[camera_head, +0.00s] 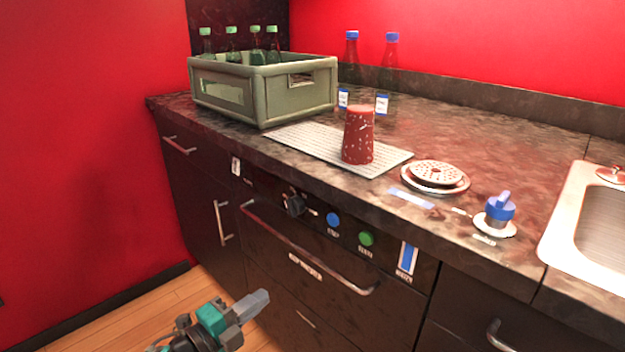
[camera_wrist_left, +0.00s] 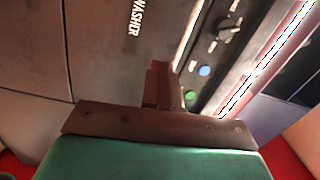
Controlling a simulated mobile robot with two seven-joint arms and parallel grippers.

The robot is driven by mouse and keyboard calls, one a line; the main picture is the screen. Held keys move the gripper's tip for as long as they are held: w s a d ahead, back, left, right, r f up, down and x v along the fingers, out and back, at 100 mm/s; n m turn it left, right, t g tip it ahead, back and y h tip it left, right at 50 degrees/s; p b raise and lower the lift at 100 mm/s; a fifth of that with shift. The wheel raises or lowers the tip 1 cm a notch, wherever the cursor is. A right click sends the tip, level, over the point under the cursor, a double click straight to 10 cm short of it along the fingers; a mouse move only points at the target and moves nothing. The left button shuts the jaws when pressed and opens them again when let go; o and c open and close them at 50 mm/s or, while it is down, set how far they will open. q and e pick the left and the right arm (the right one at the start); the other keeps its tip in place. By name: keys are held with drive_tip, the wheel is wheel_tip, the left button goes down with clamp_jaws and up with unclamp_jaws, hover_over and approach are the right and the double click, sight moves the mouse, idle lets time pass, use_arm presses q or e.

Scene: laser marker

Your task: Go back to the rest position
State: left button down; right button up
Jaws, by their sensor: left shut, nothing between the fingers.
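My left gripper (camera_head: 252,304) is low at the bottom of the head view, in front of the dark cabinet fronts and below the counter edge. Its fingers are shut with nothing between them. In the left wrist view the shut fingers (camera_wrist_left: 160,85) point toward the dishwasher front, with its knob and its blue and green buttons beyond them. My right gripper shows in neither view.
The counter (camera_head: 480,130) holds a grey crate (camera_head: 290,95) of green-capped bottles, a red speckled cup (camera_head: 358,138) on a ribbed mat (camera_head: 300,137), and two blue-capped bottles. The dishwasher handle (camera_head: 300,250) juts out. A sink (camera_head: 570,215) is at the right. Wooden floor (camera_head: 130,318) is clear at lower left.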

use_arm(q)
drive_tip(key=s+f+n+g+y, duration=0.2)
drive_tip(key=s+f+n+y, duration=0.2)
drive_tip(key=s+n, duration=0.65)
drive_tip(key=s+f+n+g+y, duration=0.1)
drive_tip(key=s+f+n+y, duration=0.25)
drive_tip(key=s+n, duration=0.7)
drive_tip(key=a+r+y+p, duration=0.2)
drive_tip(key=a+r+p, duration=0.1)
drive_tip(key=r+p, duration=0.8)
drive_tip(key=p, duration=0.4)
drive_tip(key=shift+a+r+n+p, duration=0.25)
drive_tip(key=shift+a+n+p, duration=0.1)
drive_tip(key=shift+n+p, duration=0.05)
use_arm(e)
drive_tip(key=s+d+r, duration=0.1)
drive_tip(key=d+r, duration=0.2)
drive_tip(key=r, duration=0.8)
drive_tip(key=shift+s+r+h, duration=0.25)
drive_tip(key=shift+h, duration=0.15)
use_arm(q)
drive_tip(key=shift+w, duration=0.1)
